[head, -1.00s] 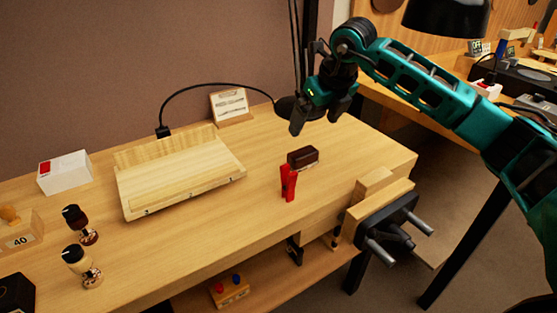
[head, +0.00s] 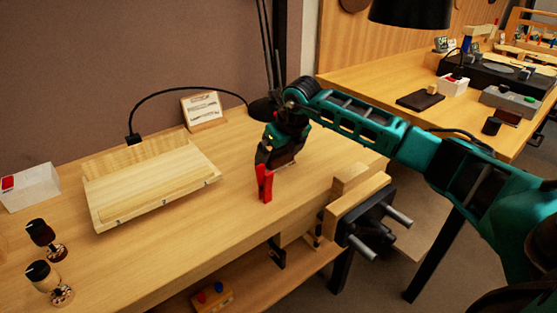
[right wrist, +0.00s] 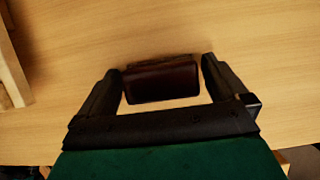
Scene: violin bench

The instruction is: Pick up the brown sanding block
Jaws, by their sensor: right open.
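The brown sanding block (right wrist: 160,84) lies on the bench top in the right wrist view, between the two fingers of my right gripper (right wrist: 160,72). My left gripper is in neither view.
A wooden vise (head: 352,205) is on the bench's front edge. A pale wooden cradle (head: 150,185) and a framed card (head: 203,111) are left. Bench between cradle and clamp is clear.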

